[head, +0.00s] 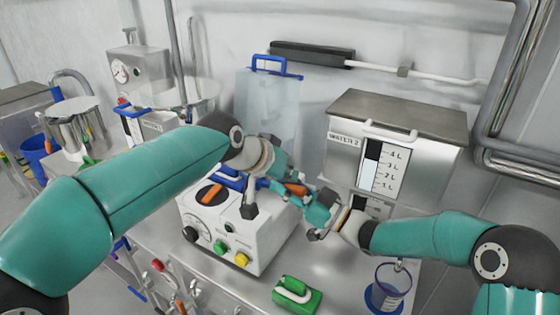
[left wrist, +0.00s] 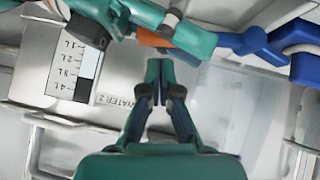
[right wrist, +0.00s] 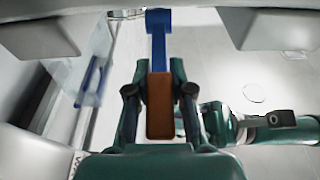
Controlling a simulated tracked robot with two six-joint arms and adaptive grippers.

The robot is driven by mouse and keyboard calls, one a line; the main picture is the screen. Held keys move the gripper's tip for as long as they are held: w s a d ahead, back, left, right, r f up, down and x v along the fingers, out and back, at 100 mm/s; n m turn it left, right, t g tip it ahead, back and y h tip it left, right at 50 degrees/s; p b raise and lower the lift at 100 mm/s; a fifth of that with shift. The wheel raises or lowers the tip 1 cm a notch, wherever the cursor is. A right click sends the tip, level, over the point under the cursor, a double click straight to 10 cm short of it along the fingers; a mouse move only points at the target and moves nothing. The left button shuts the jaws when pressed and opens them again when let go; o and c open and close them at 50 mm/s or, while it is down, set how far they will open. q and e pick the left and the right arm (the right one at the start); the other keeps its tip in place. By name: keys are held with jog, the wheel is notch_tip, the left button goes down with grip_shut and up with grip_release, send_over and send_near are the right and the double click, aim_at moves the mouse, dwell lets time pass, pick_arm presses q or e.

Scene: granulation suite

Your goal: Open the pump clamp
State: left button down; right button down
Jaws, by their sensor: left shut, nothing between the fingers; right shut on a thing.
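The pump (head: 222,230) is a white box with a dial, knobs and coloured buttons on the bench. Its clamp lever has a blue arm and an orange grip (head: 296,188). In the right wrist view, the orange-brown grip (right wrist: 160,105) lies between the fingers of my right gripper (right wrist: 152,80), with the blue arm (right wrist: 158,30) beyond. In the head view, my right gripper (head: 298,192) is shut on this grip. My left gripper (left wrist: 158,72) is shut and empty, close to the lever above the pump. The left wrist view shows the blue arm (left wrist: 262,46) too. My left arm partly hides the clamp.
A steel tank labelled WATER 2 (head: 343,158) stands behind my right gripper. A translucent container with a blue handle (head: 268,100) is behind the pump. A green block with a white handle (head: 297,295) and a blue cup (head: 392,285) are at the front right.

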aim_at(294, 189)
pick_arm(q)
jog(key=shift+d+f, duration=0.1)
jog(key=shift+f, duration=0.65)
pick_arm(e)
jog(key=shift+d+f, duration=0.1)
pick_arm(q)
jog(key=shift+s+d+f, duration=0.15)
jog(key=shift+f, duration=0.35)
jog(key=shift+s+d+f, duration=0.1)
jog(key=shift+s+f, duration=0.05)
jog(key=shift+f, duration=0.3)
jog(key=shift+d, duration=0.1)
pick_arm(e)
jog(key=c, duration=1.1)
grip_release()
jog(key=shift+r, duration=0.25)
jog(key=shift+o, duration=0.5)
pick_arm(q)
jog(key=shift+r, duration=0.1)
